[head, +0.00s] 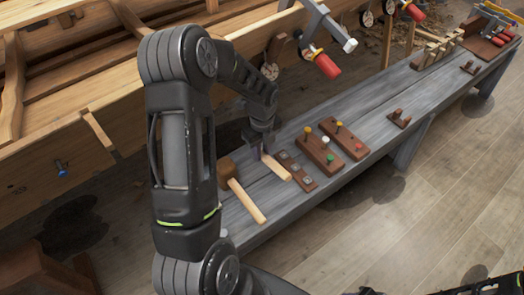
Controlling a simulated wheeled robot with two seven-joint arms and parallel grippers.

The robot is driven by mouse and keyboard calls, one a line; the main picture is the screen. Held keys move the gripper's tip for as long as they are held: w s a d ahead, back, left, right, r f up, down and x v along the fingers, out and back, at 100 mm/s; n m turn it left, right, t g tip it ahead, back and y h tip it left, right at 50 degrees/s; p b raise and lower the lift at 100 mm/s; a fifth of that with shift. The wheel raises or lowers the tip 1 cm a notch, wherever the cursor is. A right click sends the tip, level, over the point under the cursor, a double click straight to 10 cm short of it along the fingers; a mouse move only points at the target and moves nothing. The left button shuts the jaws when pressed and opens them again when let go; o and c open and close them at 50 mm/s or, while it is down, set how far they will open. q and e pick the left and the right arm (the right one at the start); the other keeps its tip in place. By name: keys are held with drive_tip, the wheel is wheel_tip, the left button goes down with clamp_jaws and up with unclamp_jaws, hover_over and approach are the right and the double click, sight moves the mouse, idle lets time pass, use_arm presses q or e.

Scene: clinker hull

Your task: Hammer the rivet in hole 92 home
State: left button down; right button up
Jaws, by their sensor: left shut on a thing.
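My left gripper (260,150) is low over the grey bench, shut on a tool with a pale wooden handle (278,169). The tool's head is hidden or too small to make out. A wooden mallet (245,200) lies on the bench just left of it, its dark head toward the hull. A blue rivet (61,170) stands out from the hull plank (120,135) at the left, well apart from the gripper. Marks on the plank near it are too small to read, so I cannot tell which hole is 92. My right gripper does not show.
The long bench (380,97) runs to the upper right. It bears wooden blocks with coloured pegs (318,153), a strip with metal pieces (297,170) and small racks. Red-handled clamps (325,63) hang at the hull's edge. A brown box (40,250) stands lower left.

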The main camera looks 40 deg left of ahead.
use_arm(q)
drive_tip(key=shift+w, duration=0.1)
drive_tip(key=w+d+r+n, duration=0.4)
drive_tip(key=d+r+n, duration=0.5)
drive_tip(key=r+n, duration=0.1)
drive_tip(key=w+d+r+n, duration=0.4)
drive_tip(key=d+r+n, duration=0.6)
drive_tip(key=r, duration=0.3)
drive_tip(key=shift+w+r+n, duration=0.2)
drive_tip(key=shift+w+n, duration=0.15)
drive_tip(key=shift+n, duration=0.25)
drive_tip(key=shift+a+f, duration=0.1)
